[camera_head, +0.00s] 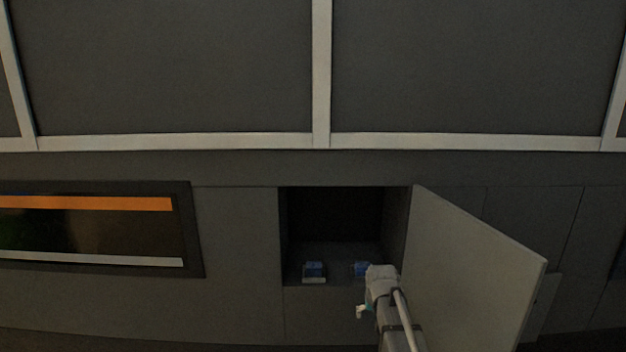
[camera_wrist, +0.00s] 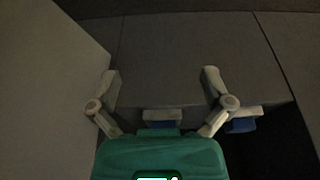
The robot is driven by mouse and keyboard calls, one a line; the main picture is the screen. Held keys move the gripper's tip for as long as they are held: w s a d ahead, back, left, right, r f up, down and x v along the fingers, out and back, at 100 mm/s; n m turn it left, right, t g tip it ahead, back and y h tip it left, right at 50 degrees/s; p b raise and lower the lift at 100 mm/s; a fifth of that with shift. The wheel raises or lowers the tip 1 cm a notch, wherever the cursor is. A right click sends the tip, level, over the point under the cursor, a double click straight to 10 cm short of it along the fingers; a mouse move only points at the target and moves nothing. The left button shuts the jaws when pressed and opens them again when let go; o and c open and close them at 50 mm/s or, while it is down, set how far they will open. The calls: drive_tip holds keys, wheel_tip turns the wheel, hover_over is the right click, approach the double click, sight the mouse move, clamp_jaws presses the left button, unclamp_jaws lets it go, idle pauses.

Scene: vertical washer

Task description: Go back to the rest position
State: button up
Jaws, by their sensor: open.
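My gripper (camera_wrist: 160,77) is open, its two fingers spread wide apart with nothing between their tips. Its teal body fills the bottom of the wrist view. In the head view my arm reaches up in front of an open compartment (camera_head: 335,215), near its lower right corner. The fingers cannot be made out clearly there. Two small blue and grey objects sit on the compartment floor. The left one (camera_head: 314,271) is in clear view, and the right one (camera_head: 361,269) is partly hidden by my arm. Both also show in the wrist view, beyond the gripper.
The compartment's grey door (camera_head: 470,265) stands open to the right of my arm, close to it. It also fills the left of the wrist view (camera_wrist: 40,90). A dark panel with an orange strip (camera_head: 90,203) is at the left. Large framed grey panels span the top.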

drive_tip(key=s+g, duration=0.3)
drive_tip(key=s, duration=1.8)
drive_tip(key=shift+s+a+f, duration=0.25)
drive_tip(key=shift+a+f, duration=0.15)
drive_tip(key=shift+c, duration=0.3)
